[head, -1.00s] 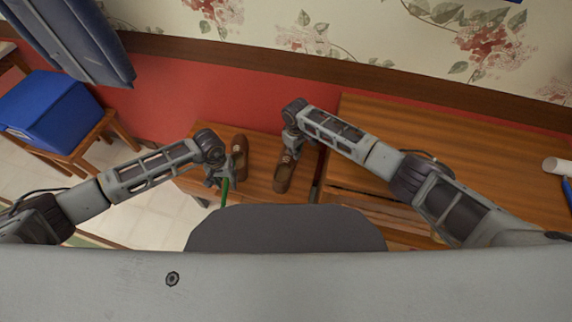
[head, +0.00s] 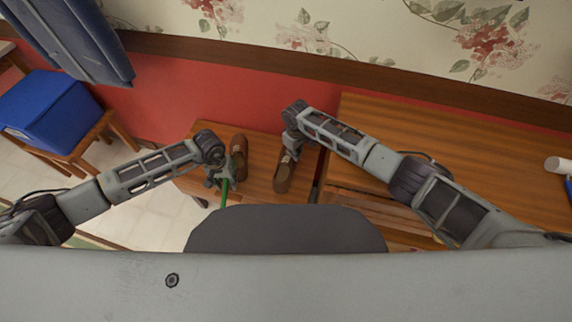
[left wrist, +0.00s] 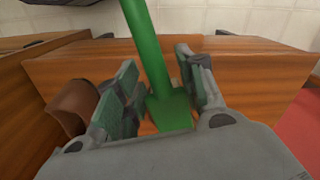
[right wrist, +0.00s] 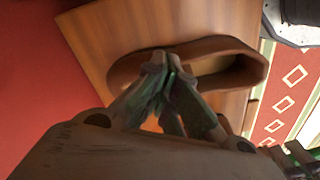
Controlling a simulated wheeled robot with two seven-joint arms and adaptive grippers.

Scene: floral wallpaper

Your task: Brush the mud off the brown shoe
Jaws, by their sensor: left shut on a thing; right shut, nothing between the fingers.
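Two brown shoes stand on a low wooden surface in the head view: a left one (head: 239,158) and a right one (head: 283,176). My left gripper (head: 221,179) is shut on a green handle (head: 225,192), beside the left shoe. The green handle also shows upright between the fingers in the left wrist view (left wrist: 148,40), widening at its lower end. My right gripper (head: 292,150) is shut and empty at the right shoe. In the right wrist view its fingertips overlap the rim of a shoe opening (right wrist: 240,70). I cannot make out mud.
The low wooden surface (head: 258,190) is next to a wider wooden table (head: 470,155) on the right. A blue box (head: 50,108) sits on a wooden stool at the left. A white cylinder (head: 558,166) lies at the far right. The red wall is close behind.

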